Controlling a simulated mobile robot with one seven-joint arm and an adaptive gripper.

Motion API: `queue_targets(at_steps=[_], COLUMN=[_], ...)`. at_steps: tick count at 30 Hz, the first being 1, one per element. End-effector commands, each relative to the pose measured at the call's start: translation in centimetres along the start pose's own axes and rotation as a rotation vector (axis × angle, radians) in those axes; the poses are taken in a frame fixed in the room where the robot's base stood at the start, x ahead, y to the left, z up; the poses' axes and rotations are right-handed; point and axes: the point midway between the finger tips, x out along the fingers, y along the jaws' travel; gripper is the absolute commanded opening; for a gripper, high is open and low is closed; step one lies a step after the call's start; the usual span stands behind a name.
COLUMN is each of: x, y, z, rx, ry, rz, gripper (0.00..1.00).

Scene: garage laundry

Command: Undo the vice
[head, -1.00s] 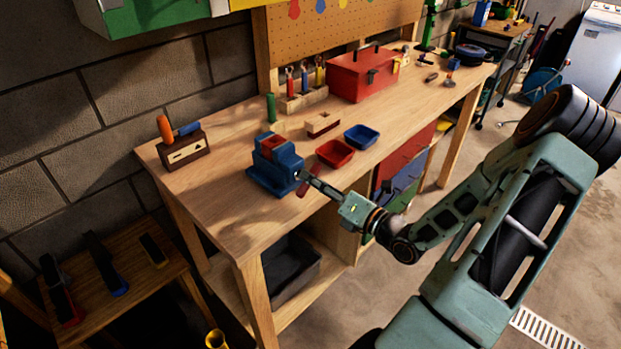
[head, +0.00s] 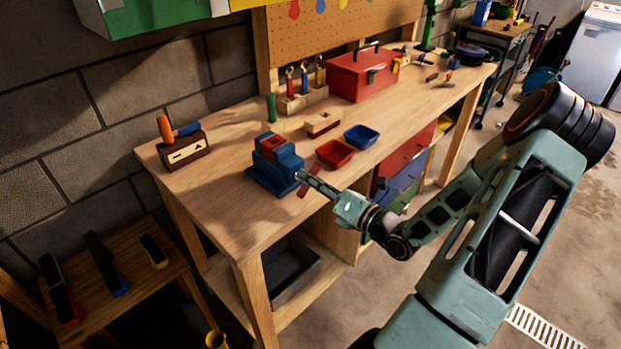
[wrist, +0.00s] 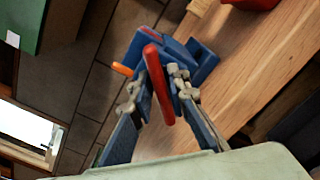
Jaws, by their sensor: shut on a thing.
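The blue vice (head: 275,168) sits near the front edge of the workbench, with a red block (head: 271,143) at its top between the jaws. Its red handle bar (wrist: 158,85) crosses the middle of the wrist view, between my fingers. My gripper (wrist: 158,90) is shut on this handle in front of the vice. In the head view my gripper (head: 303,177) reaches the vice's front from the right, and the fingers partly hide the handle. The vice also shows behind the handle in the wrist view (wrist: 172,48).
A red bin (head: 335,153) and a blue bin (head: 361,137) stand right of the vice. A wooden block with tools (head: 185,151) is to its left. A red toolbox (head: 362,75) stands farther back. The bench front (head: 222,235) left of the vice is clear.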

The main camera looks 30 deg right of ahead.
Motion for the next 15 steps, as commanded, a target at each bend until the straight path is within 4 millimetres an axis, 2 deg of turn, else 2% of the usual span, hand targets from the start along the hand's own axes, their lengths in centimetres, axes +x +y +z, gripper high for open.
queue_targets(at_steps=[6, 15], x=[0.01, 0.03], y=[0.08, 0.10], z=[0.05, 0.07], rx=[-0.129, -0.146], ry=[0.000, -0.001], rz=[0.000, 0.001], gripper=[0.00, 0.00])
